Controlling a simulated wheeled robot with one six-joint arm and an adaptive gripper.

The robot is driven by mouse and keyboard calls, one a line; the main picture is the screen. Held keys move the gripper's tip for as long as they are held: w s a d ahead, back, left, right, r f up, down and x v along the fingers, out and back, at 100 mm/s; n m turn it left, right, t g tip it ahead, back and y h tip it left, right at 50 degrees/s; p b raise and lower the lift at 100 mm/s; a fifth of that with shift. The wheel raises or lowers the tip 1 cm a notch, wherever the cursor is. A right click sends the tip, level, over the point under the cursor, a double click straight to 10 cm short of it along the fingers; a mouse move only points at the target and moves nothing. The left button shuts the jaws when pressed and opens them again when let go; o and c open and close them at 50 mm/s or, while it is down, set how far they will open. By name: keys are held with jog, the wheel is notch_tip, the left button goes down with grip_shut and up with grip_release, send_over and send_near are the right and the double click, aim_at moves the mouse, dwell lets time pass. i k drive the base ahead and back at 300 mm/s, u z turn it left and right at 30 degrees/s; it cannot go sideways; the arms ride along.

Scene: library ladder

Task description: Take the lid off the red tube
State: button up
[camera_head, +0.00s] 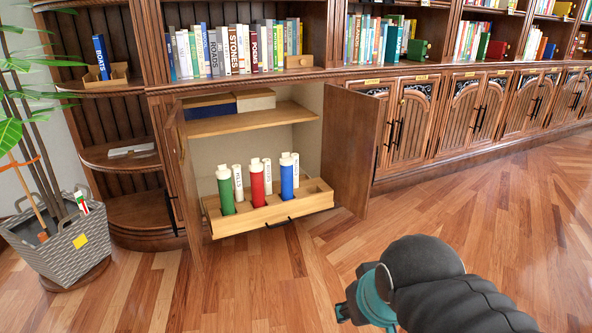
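The red tube (257,187) stands upright in a wooden pull-out rack (262,216) in the open lower cabinet. A white lid (256,165) caps its top. A green tube (225,195) stands to its left and a blue tube (287,182) to its right, both with white tops. White labelled tubes (238,184) stand behind them. My gripper (347,308) is at the bottom, to the right of the rack and well apart from the tubes. My arm hides most of it, and its finger opening is not clear.
Open cabinet doors flank the rack on the left (183,180) and right (349,148). A wooden shelf (245,120) with boxes lies above the tubes. A grey basket (62,248) stands at far left. The floor between my arm and the rack is clear.

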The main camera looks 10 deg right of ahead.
aim_at(255, 165)
jog(key=u, duration=0.5)
jog(key=i, duration=2.15)
jog(key=z, duration=0.6)
